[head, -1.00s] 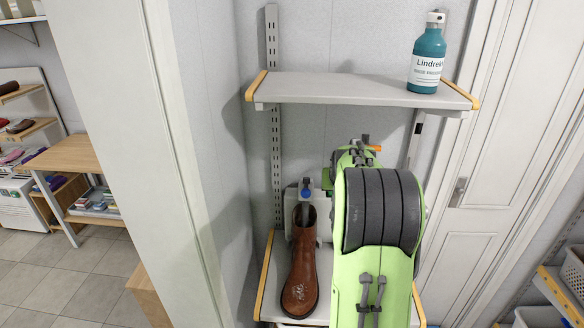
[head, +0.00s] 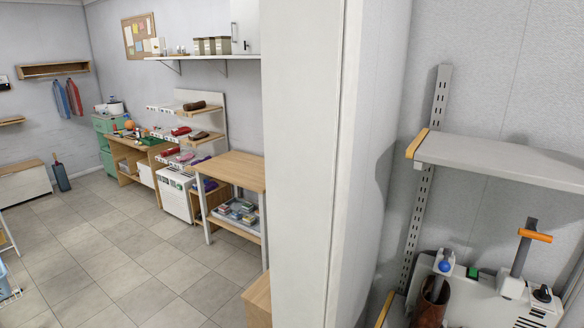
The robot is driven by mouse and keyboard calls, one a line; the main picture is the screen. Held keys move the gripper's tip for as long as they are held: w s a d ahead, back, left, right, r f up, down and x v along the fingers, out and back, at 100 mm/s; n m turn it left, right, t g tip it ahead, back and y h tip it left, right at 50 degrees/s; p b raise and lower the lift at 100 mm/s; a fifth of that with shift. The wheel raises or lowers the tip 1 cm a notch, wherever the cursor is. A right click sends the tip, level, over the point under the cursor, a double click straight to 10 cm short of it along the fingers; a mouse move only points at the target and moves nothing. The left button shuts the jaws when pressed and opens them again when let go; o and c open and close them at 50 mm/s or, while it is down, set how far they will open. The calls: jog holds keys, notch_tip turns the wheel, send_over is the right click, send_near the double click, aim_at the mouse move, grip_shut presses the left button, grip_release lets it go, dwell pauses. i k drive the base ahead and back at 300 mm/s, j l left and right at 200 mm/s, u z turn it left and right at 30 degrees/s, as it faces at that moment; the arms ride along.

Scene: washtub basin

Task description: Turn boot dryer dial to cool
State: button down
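The boot dryer (head: 470,303) is a pale unit at the lower right, below the grey shelf and cut off by the frame's bottom edge. A brown boot (head: 433,306) stands at its left part, only its upper portion in view. A blue ball-like knob (head: 445,266) sits above the boot, with a green piece (head: 473,273) beside it. A black dial-like knob (head: 543,294) is on the right part of the dryer. Its setting and any markings are too small to read. My gripper is not in view.
A grey shelf (head: 500,158) with a wooden end hangs above the dryer. A dark post with an orange bar (head: 535,236) rises from the unit. A white upright panel (head: 302,150) stands left of it. Open tiled floor (head: 120,260) and a wooden table (head: 236,170) lie further left.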

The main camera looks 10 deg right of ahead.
aim_at(542, 294)
jog(key=z, duration=1.3)
